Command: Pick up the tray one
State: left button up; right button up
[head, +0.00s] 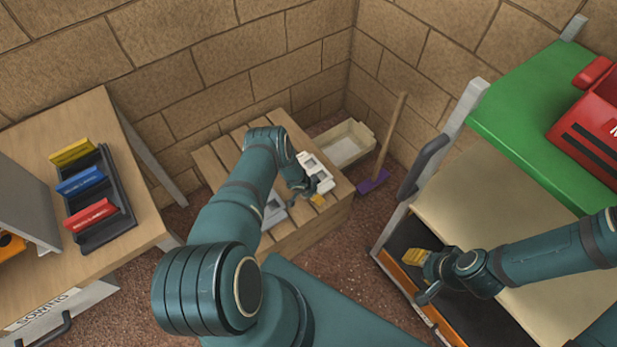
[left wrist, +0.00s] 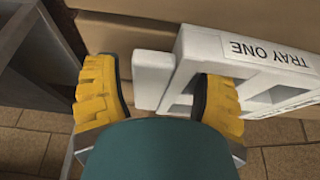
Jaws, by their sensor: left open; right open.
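The white tray labelled TRAY ONE (left wrist: 262,58) fills the right of the left wrist view. In the head view a white tray (head: 318,168), its label unreadable there, lies on the wooden slatted crate. My left gripper (left wrist: 158,82) is open, with a white end tab of the tray between its yellow fingers. The right finger overlaps the tray's opening; I cannot tell whether either finger touches. In the head view the left gripper (head: 307,193) is at the tray's near side, partly hidden by its own wrist. My right gripper (head: 428,272) is open over the drawer at right.
The slatted crate (head: 222,158) also bears a grey-white piece (head: 273,212), partly behind my left arm. A cream bin (head: 345,145) and a broom (head: 385,150) stand beyond. A table (head: 60,135) with a rack of coloured blocks is left; an open drawer (head: 405,240) is right.

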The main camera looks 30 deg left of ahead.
pick_arm(q)
jog(key=c, duration=1.1)
jog(key=shift+o, duration=0.2)
jog(key=shift+r, duration=0.1)
